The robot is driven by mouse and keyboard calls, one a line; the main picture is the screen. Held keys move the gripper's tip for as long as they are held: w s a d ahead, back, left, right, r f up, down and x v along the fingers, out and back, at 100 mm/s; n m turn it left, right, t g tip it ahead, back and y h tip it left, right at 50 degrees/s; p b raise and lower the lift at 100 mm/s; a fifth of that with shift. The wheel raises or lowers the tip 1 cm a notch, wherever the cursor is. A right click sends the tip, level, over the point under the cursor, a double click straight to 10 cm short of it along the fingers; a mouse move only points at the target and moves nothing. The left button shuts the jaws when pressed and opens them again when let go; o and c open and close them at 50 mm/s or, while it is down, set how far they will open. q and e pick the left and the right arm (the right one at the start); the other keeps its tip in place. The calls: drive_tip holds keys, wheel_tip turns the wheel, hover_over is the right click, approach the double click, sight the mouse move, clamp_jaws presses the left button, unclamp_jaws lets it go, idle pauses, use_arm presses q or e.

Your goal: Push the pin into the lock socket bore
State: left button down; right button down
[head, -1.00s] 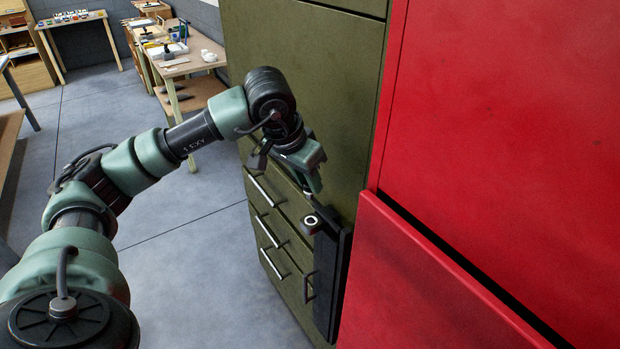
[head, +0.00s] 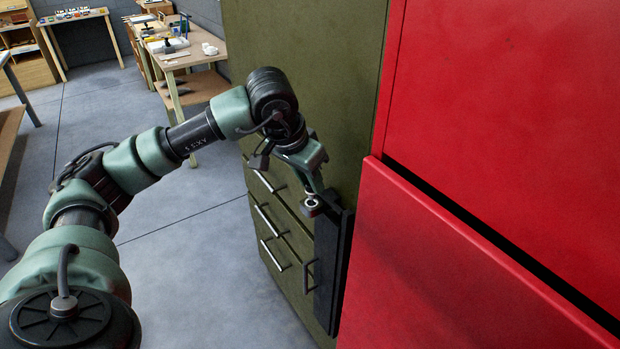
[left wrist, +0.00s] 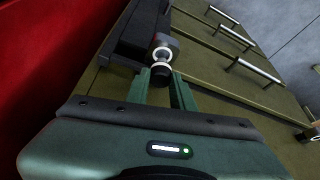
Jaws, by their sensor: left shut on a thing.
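The lock socket (head: 311,209) is a short dark cylinder with a pale rim, beside the upper end of a dark vertical bar (head: 332,265) on the green cabinet. My left gripper (head: 310,191) points down, its fingertips right at the socket. In the left wrist view the fingertips (left wrist: 161,80) are shut on the pin (left wrist: 160,71), a small dark piece. The pin is in line with the socket's pale ring (left wrist: 163,54) and appears to meet it. The bore is largely hidden, so I cannot tell how deep the pin sits. My right gripper is not in view.
A red panel (head: 450,250) stands close on the right. The green cabinet (head: 310,60) has several drawers with bar handles (head: 270,225) below the gripper. Work tables (head: 180,60) stand at the back left. The grey floor (head: 200,280) left of the cabinet is clear.

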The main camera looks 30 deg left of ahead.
sight(307, 186)
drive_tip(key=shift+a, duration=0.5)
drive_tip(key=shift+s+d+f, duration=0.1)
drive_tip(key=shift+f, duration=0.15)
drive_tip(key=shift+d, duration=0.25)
use_arm(q)
drive_tip(key=shift+b, duration=0.5)
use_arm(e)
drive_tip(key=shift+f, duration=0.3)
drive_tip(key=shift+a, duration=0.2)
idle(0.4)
